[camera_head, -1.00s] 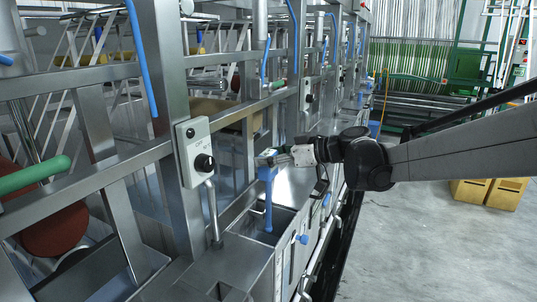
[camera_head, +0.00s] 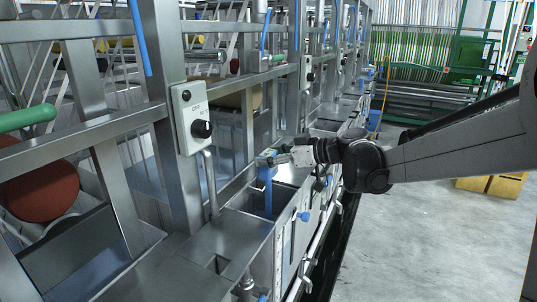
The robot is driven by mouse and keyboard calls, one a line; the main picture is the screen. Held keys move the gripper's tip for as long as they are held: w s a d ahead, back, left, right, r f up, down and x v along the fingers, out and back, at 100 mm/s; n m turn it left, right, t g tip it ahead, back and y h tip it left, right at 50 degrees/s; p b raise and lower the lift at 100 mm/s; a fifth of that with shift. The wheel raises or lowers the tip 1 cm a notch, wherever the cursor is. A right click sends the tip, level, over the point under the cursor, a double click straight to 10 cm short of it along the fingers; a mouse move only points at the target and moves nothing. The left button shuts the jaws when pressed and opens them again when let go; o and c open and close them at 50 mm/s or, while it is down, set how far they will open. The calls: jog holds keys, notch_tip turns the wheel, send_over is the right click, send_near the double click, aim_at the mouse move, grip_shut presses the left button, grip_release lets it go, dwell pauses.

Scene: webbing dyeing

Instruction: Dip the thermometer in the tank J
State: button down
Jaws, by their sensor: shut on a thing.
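My gripper (camera_head: 268,160) is shut on the blue thermometer (camera_head: 267,174) near its upper end. The thermometer hangs roughly upright, with its narrow lower part reaching down into the open mouth of a steel tank (camera_head: 240,232). Its lower end is inside the tank and hard to make out. I cannot tell whether it touches liquid. No letter J is readable on this tank. My arm reaches in from the right.
A control box with a black knob (camera_head: 201,129) stands on a steel frame left of the tank. Blue valve handles (camera_head: 303,216) and pipes line the tank's front. More tanks continue behind.

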aim_at(274, 174)
jog(key=shift+f+b, duration=1.95)
jog(key=shift+f, duration=1.05)
jog(key=shift+r, duration=0.1)
dwell(0.3)
notch_tip(274, 174, up, 20)
jog(key=p, duration=1.2)
dwell(0.8)
dwell(0.7)
